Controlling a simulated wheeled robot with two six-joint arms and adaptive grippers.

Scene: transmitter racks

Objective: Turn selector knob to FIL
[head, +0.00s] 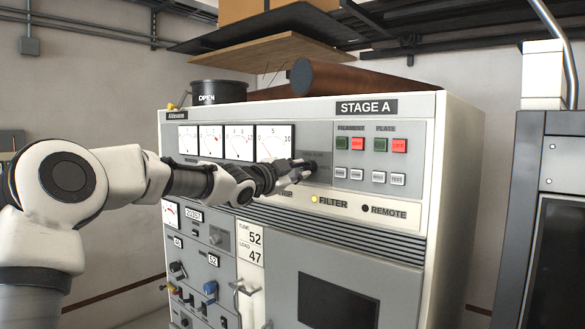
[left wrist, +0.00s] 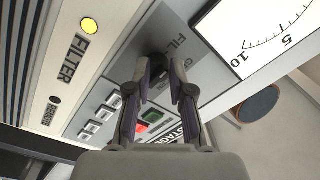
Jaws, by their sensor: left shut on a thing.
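The selector knob (left wrist: 157,64) is dark and sits on a grey panel, right of the large meter in the head view. In the left wrist view it lies between my fingertips, partly hidden by them. My left gripper (head: 302,169) reaches the panel from the left and is shut on the knob; it also shows in the left wrist view (left wrist: 161,85). Letters reading "FIL" (left wrist: 178,42) show beside the knob, but the pointer's direction cannot be made out. My right gripper is not in view.
The STAGE A cabinet (head: 417,104) has red and green buttons and white push buttons right of the knob. A lit yellow FILTER lamp (head: 315,199) and a dark REMOTE lamp (head: 365,208) sit below. A row of meters (head: 240,142) lies left. A dark rack (head: 550,150) stands at right.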

